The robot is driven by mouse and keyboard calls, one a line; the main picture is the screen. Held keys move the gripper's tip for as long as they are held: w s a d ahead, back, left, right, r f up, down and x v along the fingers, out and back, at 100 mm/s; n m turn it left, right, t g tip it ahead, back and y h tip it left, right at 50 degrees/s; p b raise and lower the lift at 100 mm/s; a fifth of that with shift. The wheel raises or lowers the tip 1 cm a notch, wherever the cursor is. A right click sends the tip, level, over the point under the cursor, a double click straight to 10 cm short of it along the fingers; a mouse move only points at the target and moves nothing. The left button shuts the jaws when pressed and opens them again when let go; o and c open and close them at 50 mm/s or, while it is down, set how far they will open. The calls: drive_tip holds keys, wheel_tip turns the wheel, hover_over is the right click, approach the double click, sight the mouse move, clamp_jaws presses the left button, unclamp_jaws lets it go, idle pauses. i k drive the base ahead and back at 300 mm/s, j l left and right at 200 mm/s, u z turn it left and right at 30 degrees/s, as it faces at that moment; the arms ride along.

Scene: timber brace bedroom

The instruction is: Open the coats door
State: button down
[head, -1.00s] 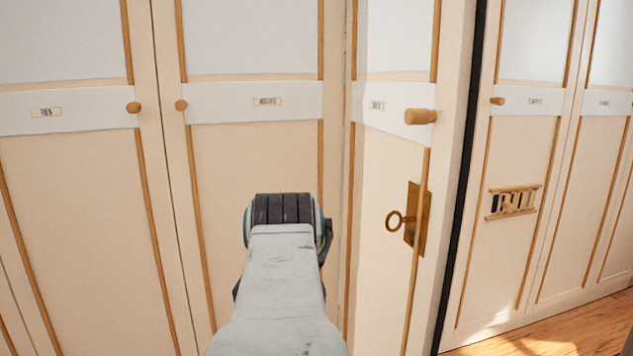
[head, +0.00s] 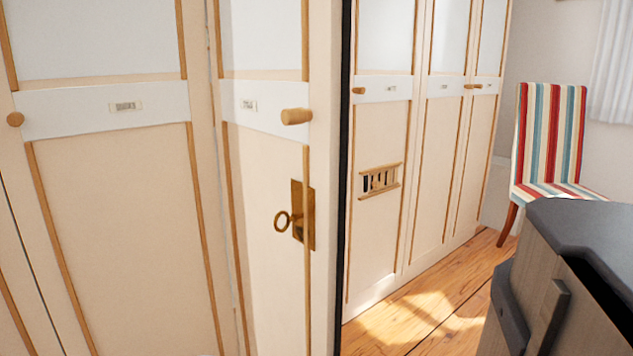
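Several cream wardrobe doors with small label plates show in the head view, but the plates are too small to read, so I cannot tell which is the coats door. The left door (head: 120,230) looks shut and has a round wooden knob (head: 15,119). Farther right, another door (head: 375,240) has a small wooden rack. My gripper is out of view.
A dark-topped grey cabinet (head: 590,225) stands close at the lower right. A striped chair (head: 551,140) is at the back right by a pale curtain. Bare wooden floor (head: 425,315) lies between the wardrobe and the cabinet.

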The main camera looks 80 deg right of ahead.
sight(280, 69)
drive_tip(key=k+j+u, duration=0.15)
drive_tip(key=k+u, duration=0.25)
drive_tip(key=k+l+u, duration=0.2)
drive_tip(key=k+u, duration=1)
drive_tip(key=k, duration=0.15)
drive_tip(key=k+l+u, duration=0.45)
drive_tip(key=k+u, duration=0.6)
drive_tip(key=k+l+u, duration=0.2)
drive_tip(key=i+l, duration=0.05)
drive_tip(key=l, duration=0.05)
